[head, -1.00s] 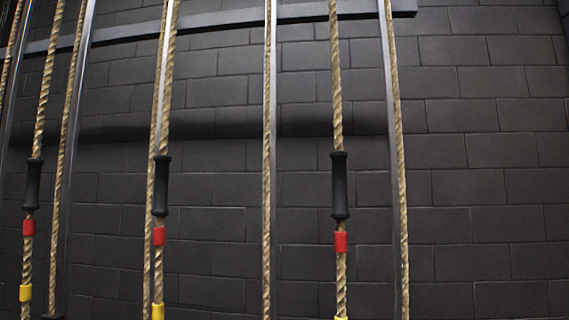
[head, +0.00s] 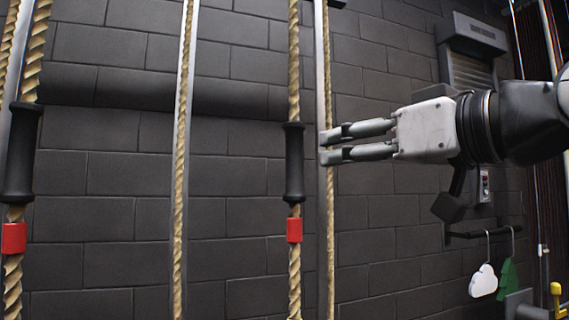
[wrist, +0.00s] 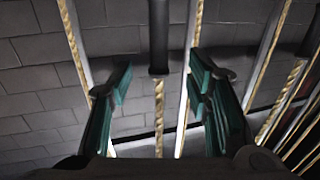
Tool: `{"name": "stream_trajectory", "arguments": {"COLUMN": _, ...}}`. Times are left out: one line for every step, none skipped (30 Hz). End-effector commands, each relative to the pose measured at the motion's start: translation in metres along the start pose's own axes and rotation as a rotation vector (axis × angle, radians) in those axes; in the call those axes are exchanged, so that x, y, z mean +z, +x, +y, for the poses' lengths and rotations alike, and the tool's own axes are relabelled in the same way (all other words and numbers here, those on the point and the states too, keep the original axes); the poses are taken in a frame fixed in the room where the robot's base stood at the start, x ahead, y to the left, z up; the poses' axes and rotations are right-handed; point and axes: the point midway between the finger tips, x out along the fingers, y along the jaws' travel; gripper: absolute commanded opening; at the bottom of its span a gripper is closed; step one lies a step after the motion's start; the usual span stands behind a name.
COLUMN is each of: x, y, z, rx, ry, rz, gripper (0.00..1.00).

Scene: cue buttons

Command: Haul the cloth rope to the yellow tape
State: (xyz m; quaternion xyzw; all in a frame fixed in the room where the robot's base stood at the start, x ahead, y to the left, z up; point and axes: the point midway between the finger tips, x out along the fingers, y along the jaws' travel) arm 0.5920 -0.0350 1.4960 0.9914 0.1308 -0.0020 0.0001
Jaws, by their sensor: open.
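Several tan twisted ropes hang before the dark wall, and I cannot tell which is the cloth rope. One rope (head: 294,60) carries a black handle (head: 294,160) with red tape (head: 294,230) below it. Another rope (head: 14,285) at far left has a like handle (head: 20,150) and red tape (head: 13,238). No yellow tape shows now. My gripper (head: 325,146) is open and empty, right of the nearer handle at its height, pointing left. In the wrist view a black handle (wrist: 158,38) and its rope (wrist: 158,118) show between the spread fingers, apart from them.
Thin ropes (head: 182,160) run along upright metal rails between the handled ropes. At right, a white cloud tag (head: 483,281) and a green tree tag (head: 508,278) hang from a bar. A yellow knob (head: 556,290) stands at lower right.

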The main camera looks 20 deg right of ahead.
Motion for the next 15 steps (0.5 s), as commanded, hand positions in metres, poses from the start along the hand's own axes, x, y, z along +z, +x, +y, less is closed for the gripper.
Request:
{"name": "stream_trajectory", "arguments": {"x": -0.002, "y": 0.002, "z": 0.001, "rx": 0.000, "ry": 0.000, "rz": 0.006, "gripper": 0.45}}
{"name": "stream_trajectory", "arguments": {"x": -0.003, "y": 0.004, "z": 0.001, "rx": 0.000, "ry": 0.000, "rz": 0.007, "gripper": 0.45}}
{"name": "stream_trajectory", "arguments": {"x": -0.003, "y": 0.008, "z": 0.001, "rx": 0.000, "ry": 0.000, "rz": 0.006, "gripper": 0.45}}
{"name": "stream_trajectory", "arguments": {"x": -0.002, "y": 0.011, "z": 0.001, "rx": -0.001, "ry": -0.001, "rz": 0.005, "gripper": 0.45}}
{"name": "stream_trajectory", "arguments": {"x": -0.002, "y": 0.015, "z": 0.000, "rx": -0.001, "ry": -0.001, "rz": 0.004, "gripper": 0.45}}
{"name": "stream_trajectory", "arguments": {"x": -0.002, "y": 0.021, "z": 0.000, "rx": -0.001, "ry": -0.001, "rz": 0.003, "gripper": 0.45}}
{"name": "stream_trajectory", "arguments": {"x": -0.001, "y": 0.027, "z": 0.000, "rx": -0.002, "ry": -0.001, "rz": 0.002, "gripper": 0.45}}
{"name": "stream_trajectory", "arguments": {"x": -0.001, "y": 0.032, "z": 0.000, "rx": -0.001, "ry": -0.001, "rz": 0.001, "gripper": 0.45}}
{"name": "stream_trajectory", "arguments": {"x": -0.001, "y": 0.040, "z": 0.000, "rx": -0.001, "ry": -0.001, "rz": 0.001, "gripper": 0.45}}
{"name": "stream_trajectory", "arguments": {"x": -0.001, "y": 0.046, "z": 0.000, "rx": -0.001, "ry": -0.001, "rz": 0.000, "gripper": 0.45}}
{"name": "stream_trajectory", "arguments": {"x": -0.001, "y": 0.052, "z": -0.001, "rx": -0.002, "ry": -0.001, "rz": 0.000, "gripper": 0.45}}
{"name": "stream_trajectory", "arguments": {"x": -0.001, "y": 0.060, "z": -0.001, "rx": -0.001, "ry": -0.002, "rz": 0.000, "gripper": 0.45}}
{"name": "stream_trajectory", "arguments": {"x": -0.001, "y": 0.066, "z": 0.000, "rx": -0.001, "ry": -0.001, "rz": 0.000, "gripper": 0.45}}
{"name": "stream_trajectory", "arguments": {"x": -0.002, "y": 0.072, "z": 0.000, "rx": -0.001, "ry": -0.001, "rz": 0.001, "gripper": 0.45}}
{"name": "stream_trajectory", "arguments": {"x": -0.001, "y": 0.080, "z": -0.001, "rx": -0.001, "ry": -0.002, "rz": 0.000, "gripper": 0.45}}
